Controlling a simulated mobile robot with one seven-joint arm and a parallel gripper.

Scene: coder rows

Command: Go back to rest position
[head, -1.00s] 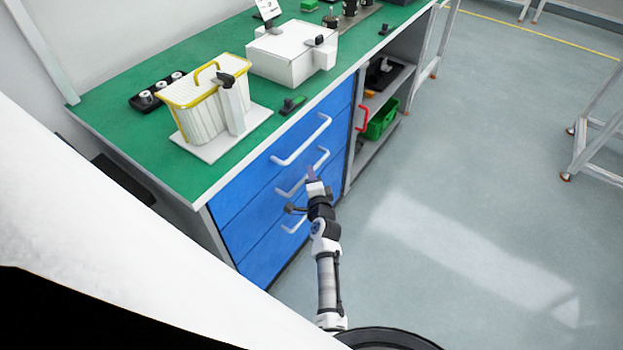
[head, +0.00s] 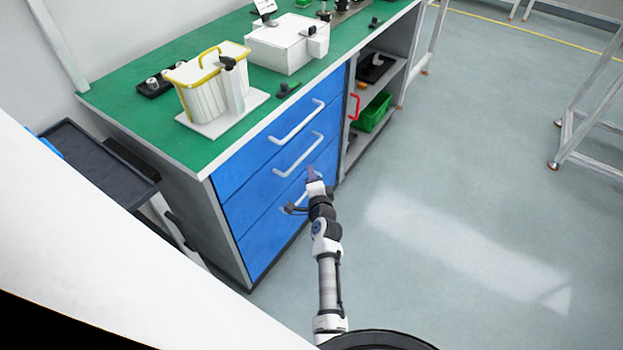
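My gripper (head: 312,175) shows in the head view in front of the blue drawers (head: 282,165). My arm rises from the bottom of the view and the gripper points away from me. It overlaps the lower drawers in the picture. I cannot tell how far it is from their fronts. The fingers are small and seen from behind, so whether they are open or shut does not show. The drawers look shut, with white bar handles.
The green worktop (head: 135,118) carries a yellow-rimmed white container (head: 203,95) and a white box (head: 286,45). An open shelf holds a green bin (head: 374,112). A dark tray (head: 98,165) stands at the left. Grey floor (head: 450,190) is clear at the right, before a metal frame (head: 590,125).

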